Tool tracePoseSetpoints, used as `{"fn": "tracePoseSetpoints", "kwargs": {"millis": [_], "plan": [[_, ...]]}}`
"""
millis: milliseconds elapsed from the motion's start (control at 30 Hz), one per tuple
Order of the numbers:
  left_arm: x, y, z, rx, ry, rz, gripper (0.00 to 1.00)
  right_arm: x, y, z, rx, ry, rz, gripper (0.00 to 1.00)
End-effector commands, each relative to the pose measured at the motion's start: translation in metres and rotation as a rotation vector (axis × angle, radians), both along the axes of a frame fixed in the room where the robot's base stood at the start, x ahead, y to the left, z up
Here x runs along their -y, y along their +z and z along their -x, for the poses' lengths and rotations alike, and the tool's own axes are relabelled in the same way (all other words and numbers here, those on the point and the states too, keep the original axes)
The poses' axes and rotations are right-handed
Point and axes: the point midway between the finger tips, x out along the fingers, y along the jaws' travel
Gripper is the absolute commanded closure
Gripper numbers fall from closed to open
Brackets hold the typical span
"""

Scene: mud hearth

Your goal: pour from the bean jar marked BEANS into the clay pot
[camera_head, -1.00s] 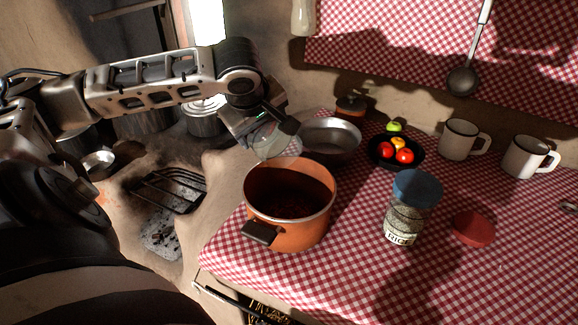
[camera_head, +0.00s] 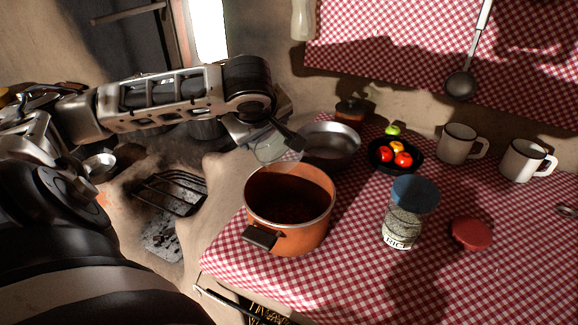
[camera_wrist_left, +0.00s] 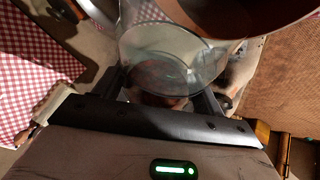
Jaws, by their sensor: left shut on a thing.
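The clear glass jar (camera_head: 272,150) is in my left gripper (camera_head: 284,138), tilted with its mouth by the far rim of the clay pot. In the left wrist view, my gripper (camera_wrist_left: 172,98) is shut on the jar (camera_wrist_left: 170,55); its walls look clear, with something brownish showing low down. No BEANS label can be read. The orange clay pot (camera_head: 305,238), with a dark handle, stands upright at the table's left edge. Its inside is dark reddish, and I cannot tell what lies in it. The pot (camera_wrist_left: 240,12) also shows at the top of the wrist view. My right gripper is out of view.
A jar marked RICE (camera_head: 404,222) with a blue lid stands right of the pot, beside a red lid (camera_head: 471,233). A metal bowl (camera_head: 332,142), a black dish (camera_head: 396,160) of produce and two mugs (camera_head: 459,143) are behind. The checked cloth at front right is clear.

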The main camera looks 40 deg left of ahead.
Motion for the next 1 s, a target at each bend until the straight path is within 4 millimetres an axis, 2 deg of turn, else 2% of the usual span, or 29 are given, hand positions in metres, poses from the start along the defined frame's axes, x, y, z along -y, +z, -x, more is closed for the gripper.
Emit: {"fn": "tracePoseSetpoints", "kwargs": {"millis": [1000], "plan": [[0.0086,0.0099,0.0018,0.034,-0.001,-0.127,0.63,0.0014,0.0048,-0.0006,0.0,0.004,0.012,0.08]]}}
